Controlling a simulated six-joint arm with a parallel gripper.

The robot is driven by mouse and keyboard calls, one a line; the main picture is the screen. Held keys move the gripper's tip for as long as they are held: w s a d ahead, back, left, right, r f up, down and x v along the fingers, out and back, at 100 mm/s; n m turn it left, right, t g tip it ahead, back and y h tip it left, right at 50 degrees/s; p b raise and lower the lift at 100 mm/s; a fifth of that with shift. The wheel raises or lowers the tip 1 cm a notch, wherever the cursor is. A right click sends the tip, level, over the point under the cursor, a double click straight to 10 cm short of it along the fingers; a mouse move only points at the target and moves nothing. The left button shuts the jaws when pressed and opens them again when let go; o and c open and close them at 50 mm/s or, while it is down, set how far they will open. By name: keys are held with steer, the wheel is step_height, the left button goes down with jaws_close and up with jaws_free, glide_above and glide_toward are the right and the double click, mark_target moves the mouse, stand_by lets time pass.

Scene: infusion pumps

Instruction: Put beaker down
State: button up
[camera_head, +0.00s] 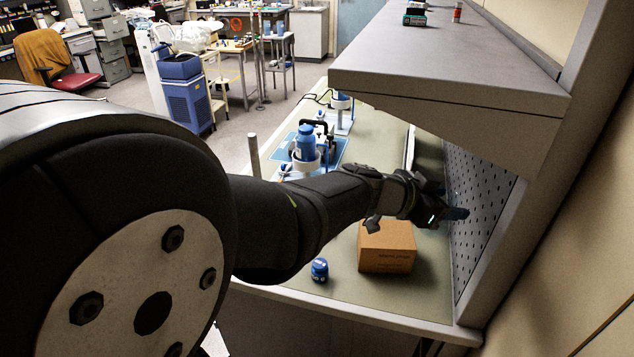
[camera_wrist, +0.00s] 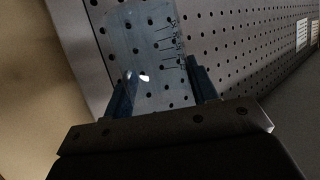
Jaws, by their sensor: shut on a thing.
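A clear beaker (camera_wrist: 143,50) with dark graduation marks fills the upper middle of the wrist view. My gripper (camera_wrist: 160,88) is shut on it, with one dark blue finger at each side. The perforated panel shows through the glass. In the head view my gripper (camera_head: 456,213) is at the right, above and behind the cardboard box and close to the perforated panel. The beaker cannot be made out in the head view. The beaker's base is hidden in the wrist view.
A cardboard box (camera_head: 387,247) and a small blue jar (camera_head: 320,269) stand on the bench (camera_head: 340,290). Blue-and-white pump equipment (camera_head: 306,146) stands farther back. The perforated panel (camera_head: 480,195) is at the right, and a grey shelf (camera_head: 450,60) overhangs the bench.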

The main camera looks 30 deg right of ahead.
steer(key=shift+w+a+f, duration=0.1)
steer(key=shift+w+f, duration=5.4)
steer(key=shift+w, duration=0.1)
steer(key=shift+f, duration=0.1)
steer(key=o, duration=1)
steer(key=shift+c, duration=0.2)
steer(key=shift+w+a+r, duration=0.1)
steer(key=shift+a+r, duration=0.15)
steer(key=v, duration=1.1)
steer(key=shift+a, duration=0.2)
steer(key=shift+d+r, duration=0.1)
